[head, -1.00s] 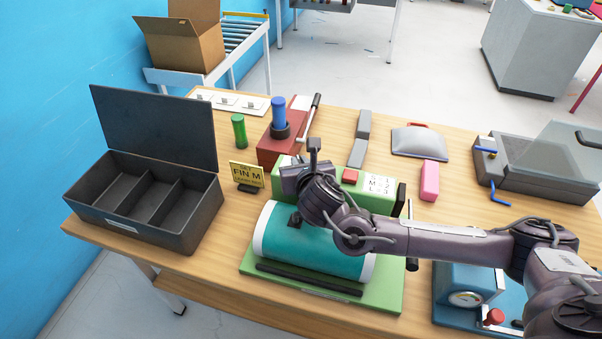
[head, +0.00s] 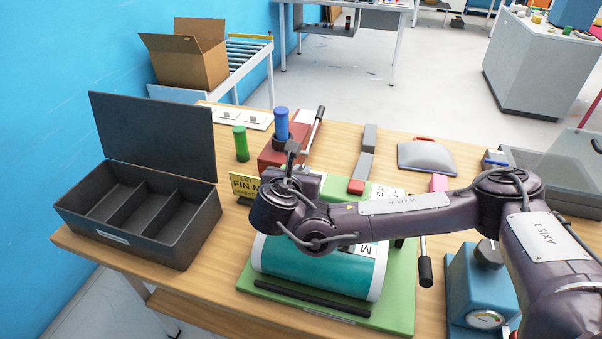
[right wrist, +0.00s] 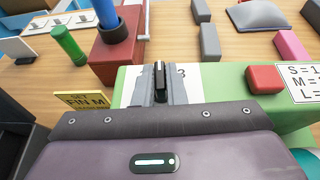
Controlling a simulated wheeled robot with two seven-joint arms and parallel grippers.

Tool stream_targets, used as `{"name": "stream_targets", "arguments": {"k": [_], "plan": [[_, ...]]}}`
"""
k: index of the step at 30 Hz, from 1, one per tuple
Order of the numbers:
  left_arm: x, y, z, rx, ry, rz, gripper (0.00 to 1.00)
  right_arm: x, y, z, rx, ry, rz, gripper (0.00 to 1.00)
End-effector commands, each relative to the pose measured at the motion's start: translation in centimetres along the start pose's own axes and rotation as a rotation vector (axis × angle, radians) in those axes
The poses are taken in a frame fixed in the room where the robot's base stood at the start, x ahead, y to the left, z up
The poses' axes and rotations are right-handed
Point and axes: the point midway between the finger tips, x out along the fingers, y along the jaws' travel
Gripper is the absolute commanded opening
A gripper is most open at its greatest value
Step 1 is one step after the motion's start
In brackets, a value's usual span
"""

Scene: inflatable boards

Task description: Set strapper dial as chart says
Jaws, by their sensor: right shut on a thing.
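The strapper is a green machine (head: 400,290) with a teal roll (head: 320,272) marked M. Its chart (right wrist: 303,82) is a white plate reading S=1, M=2 and L=3, partly cut off at the right of the right wrist view. The dial's black knob (right wrist: 160,78) stands before a white plate showing a 3; other numbers are hidden. My right gripper (right wrist: 160,92) is shut on the knob. In the head view my wrist hides the dial. My left gripper is not in view.
A red button (right wrist: 265,79) sits right of the dial. A red press (head: 283,150) with a blue handle and a green cylinder (head: 241,143) stand behind. An open black box (head: 140,220) is at left, a blue gauge unit (head: 472,290) at right.

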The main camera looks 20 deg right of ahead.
Motion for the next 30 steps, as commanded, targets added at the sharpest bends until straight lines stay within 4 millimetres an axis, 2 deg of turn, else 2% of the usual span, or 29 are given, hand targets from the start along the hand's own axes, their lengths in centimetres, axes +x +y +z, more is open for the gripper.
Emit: {"name": "stream_targets", "arguments": {"k": [19,20,24,30], "plan": [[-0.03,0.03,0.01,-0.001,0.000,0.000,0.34,-0.02,0.10,0.01,0.019,0.001,-0.045,0.00],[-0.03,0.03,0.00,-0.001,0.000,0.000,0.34,-0.02,0.10,0.01,0.019,0.001,-0.045,0.14],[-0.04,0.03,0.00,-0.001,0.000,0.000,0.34,-0.01,0.10,0.01,0.019,0.001,-0.045,0.32],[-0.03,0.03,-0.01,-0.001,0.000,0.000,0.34,0.00,0.09,0.00,0.019,0.001,-0.045,0.33]]}}
